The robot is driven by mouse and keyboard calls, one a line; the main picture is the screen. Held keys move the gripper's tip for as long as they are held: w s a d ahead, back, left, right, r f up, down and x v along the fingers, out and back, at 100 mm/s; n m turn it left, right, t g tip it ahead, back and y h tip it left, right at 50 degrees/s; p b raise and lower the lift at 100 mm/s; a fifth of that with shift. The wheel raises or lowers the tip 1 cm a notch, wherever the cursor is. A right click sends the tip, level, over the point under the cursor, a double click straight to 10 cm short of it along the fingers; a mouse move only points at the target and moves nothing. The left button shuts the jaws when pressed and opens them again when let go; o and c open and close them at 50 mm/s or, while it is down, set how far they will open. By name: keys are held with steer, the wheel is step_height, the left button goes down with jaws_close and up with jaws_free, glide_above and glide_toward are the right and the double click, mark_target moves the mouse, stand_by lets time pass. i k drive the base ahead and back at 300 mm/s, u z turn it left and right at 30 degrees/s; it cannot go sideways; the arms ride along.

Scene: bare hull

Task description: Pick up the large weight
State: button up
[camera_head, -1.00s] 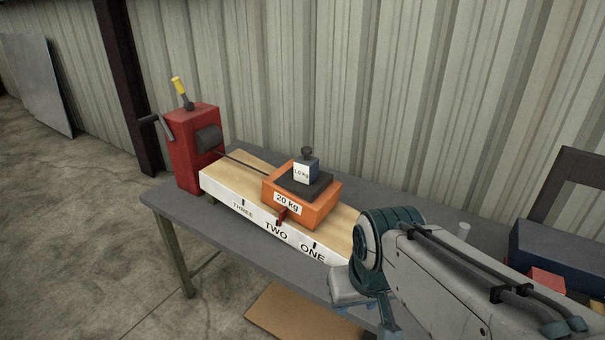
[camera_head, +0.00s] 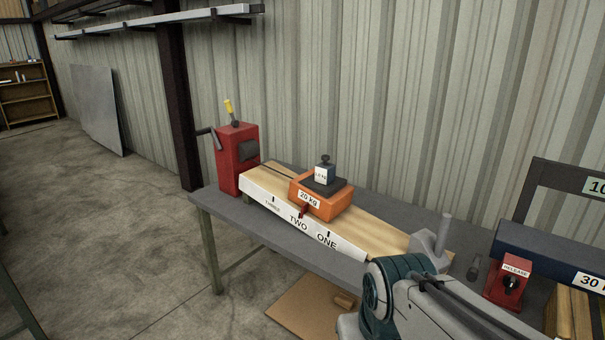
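An orange block marked 20 kg (camera_head: 311,201) sits on a pale wooden board with a white front edge (camera_head: 281,214) marked THREE, TWO and ONE. It stands near the TWO mark. At the right is a long dark blue block with a label reading 30 kg (camera_head: 545,256), cut off by the picture edge. My arm shows at the lower right, in front of the table. I cannot make out my gripper's fingers.
A red crank box with a yellow-tipped lever (camera_head: 236,158) stands at the table's left end. A red RELEASE box (camera_head: 508,281) is at the right, before a dark frame (camera_head: 563,180). The grey table (camera_head: 275,239) stands near a corrugated wall. Floor at left is open.

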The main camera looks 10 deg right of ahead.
mark_target(324, 172)
steer(key=u, duration=0.7)
steer(key=i, duration=2.35)
steer(key=z, duration=1.1)
steer(key=i, duration=0.5)
steer(key=z, duration=0.55)
